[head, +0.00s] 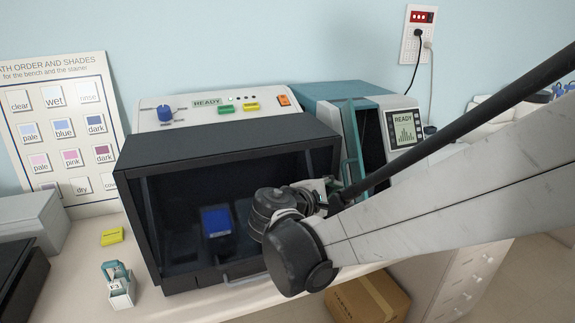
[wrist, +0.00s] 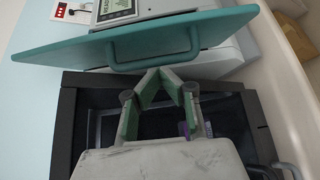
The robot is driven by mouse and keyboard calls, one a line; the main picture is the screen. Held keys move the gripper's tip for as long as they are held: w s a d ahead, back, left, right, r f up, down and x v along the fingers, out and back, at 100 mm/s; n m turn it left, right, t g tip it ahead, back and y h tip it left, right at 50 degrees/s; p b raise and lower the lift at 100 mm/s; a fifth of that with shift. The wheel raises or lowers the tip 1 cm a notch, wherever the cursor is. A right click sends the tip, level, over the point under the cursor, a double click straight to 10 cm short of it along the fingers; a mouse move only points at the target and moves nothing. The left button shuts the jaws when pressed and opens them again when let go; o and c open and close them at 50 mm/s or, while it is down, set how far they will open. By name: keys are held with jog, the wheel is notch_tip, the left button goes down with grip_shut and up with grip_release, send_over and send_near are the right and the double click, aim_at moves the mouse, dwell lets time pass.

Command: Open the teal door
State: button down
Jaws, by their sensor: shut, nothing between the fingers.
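The teal door (wrist: 80,48) stands swung out from the teal-and-white machine (head: 318,91). In the head view the door (head: 351,143) shows nearly edge-on, with the dark opening to its right. Its arched teal handle (wrist: 160,68) shows in the wrist view. My gripper (wrist: 164,72) is shut and empty, with its green-padded fingertips together close to the handle; I cannot tell whether they touch it. In the head view my gripper (head: 331,187) is near the door's lower end, partly hidden by my arm.
A dark-fronted stainer box (head: 230,147) stands to the left of the door, just below my gripper in the wrist view. A READY screen (head: 405,127) is on the teal machine's right.

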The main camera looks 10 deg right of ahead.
aim_at(360, 183)
jog(key=shift+d, duration=0.15)
jog(key=shift+s+d+r, duration=0.15)
jog(key=shift+s+d, duration=0.05)
jog(key=shift+d, duration=0.3)
jog(key=shift+s+d+r, duration=0.2)
jog(key=shift+s+d, duration=0.05)
jog(key=shift+d, duration=0.25)
jog(key=shift+s+d+r, duration=0.15)
jog(key=shift+s+d, duration=0.05)
jog(key=shift+d, duration=0.3)
jog(key=shift+a, duration=0.1)
